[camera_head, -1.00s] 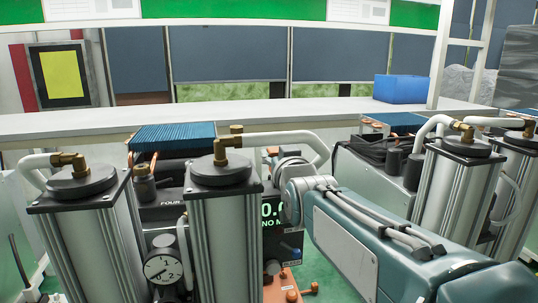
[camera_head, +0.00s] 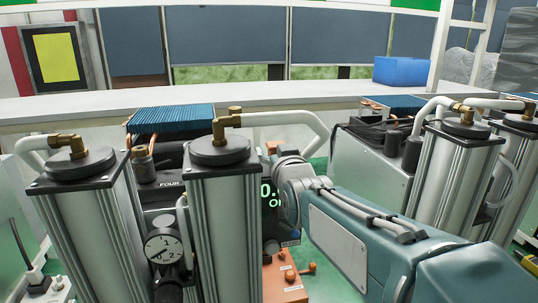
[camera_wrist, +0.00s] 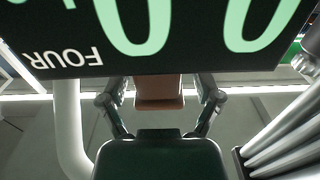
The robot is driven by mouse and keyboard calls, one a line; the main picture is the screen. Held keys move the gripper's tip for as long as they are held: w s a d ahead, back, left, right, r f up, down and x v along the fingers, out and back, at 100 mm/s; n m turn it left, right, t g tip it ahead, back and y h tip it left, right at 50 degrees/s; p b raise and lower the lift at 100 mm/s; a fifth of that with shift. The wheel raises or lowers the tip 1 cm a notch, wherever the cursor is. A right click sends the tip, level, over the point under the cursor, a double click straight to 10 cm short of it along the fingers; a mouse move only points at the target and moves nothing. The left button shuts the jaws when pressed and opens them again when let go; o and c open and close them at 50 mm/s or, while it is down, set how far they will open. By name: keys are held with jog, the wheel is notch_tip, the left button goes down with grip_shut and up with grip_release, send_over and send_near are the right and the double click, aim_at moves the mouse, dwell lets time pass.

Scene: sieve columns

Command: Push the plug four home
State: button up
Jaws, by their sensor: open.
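In the wrist view an orange-brown block (camera_wrist: 160,92), seemingly plug four, sits between the fingers of my gripper (camera_wrist: 160,104). The fingers are open on either side of it; I cannot tell whether they touch it or how deep it sits. A dark display marked FOUR (camera_wrist: 62,59) hangs over the block and covers its far end. In the head view the display (camera_head: 271,192) shows green characters, partly hidden by a column and my arm. The unit's black FOUR label (camera_head: 171,184) shows between two columns. My gripper's fingers are hidden in the head view.
Metal columns with black caps (camera_head: 220,150) stand close to my arm. A pressure gauge (camera_head: 163,248) sits between them. An orange box (camera_head: 285,283) stands low beside my arm. A similar unit (camera_head: 372,170) stands at right. A white bench (camera_head: 250,98) with a blue bin (camera_head: 402,71) runs behind.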

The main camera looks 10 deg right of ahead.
jog(key=s, duration=1.2)
jog(key=shift+f, duration=0.1)
jog(key=s+f+g, duration=1.2)
jog(key=s+f, duration=0.3)
jog(key=f, duration=0.4)
jog(key=shift+s, duration=0.25)
dwell(1.8)
